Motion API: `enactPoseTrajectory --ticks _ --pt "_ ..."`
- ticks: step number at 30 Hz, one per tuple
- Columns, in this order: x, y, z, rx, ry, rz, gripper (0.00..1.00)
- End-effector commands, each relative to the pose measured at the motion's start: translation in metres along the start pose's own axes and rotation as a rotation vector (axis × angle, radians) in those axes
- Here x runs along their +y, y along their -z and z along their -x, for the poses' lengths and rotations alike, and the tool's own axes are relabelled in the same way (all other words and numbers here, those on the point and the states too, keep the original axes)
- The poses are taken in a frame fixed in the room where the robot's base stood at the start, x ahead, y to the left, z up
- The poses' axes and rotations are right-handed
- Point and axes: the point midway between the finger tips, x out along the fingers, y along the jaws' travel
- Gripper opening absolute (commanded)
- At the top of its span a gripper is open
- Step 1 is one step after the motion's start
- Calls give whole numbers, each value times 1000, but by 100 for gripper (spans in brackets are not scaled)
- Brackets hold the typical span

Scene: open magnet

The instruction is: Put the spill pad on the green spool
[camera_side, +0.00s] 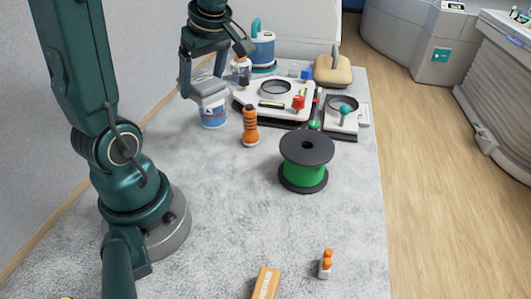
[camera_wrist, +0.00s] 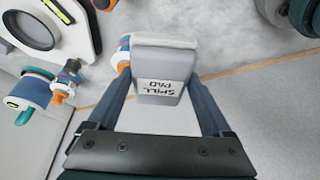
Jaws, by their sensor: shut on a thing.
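The spill pad (camera_wrist: 165,62) is a grey block with a white "SPILL PAD" label, between the two fingers in the wrist view. My gripper (camera_wrist: 163,82) is shut on it. In the side view the spill pad (camera_side: 209,88) shows between the fingers of my gripper (camera_side: 203,80), in front of the top of a blue and white tub; I cannot tell whether they touch. The green spool (camera_side: 304,174) stands upright on the grey mat, to the right and nearer the camera. It has black flanges, and its top flange is bare with a central hole.
The blue and white tub (camera_side: 214,114) is below my gripper. An orange and black bottle (camera_side: 250,126) stands between the tub and the spool. A white instrument tray (camera_side: 275,98) lies behind. An orange box (camera_side: 265,283) and small bottle (camera_side: 326,264) are in front.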

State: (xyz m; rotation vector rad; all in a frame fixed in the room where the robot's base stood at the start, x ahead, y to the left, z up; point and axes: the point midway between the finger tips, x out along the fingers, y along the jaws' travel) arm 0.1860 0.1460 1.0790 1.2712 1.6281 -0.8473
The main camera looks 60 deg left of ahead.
Motion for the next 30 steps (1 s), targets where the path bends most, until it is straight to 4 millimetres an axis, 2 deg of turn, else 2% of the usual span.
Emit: enactPoseTrajectory --ticks 1,4,7,11,17,30 --pt "17 -9 17 1 -62 -125 29" --pt "40 -30 47 -1 -153 -350 29" --pt "53 -48 69 -1 -206 -489 29" --pt "60 -65 84 -3 -232 -563 29" --pt "61 -87 86 -4 -242 -604 29" --pt "74 -189 70 -2 -241 -601 29"
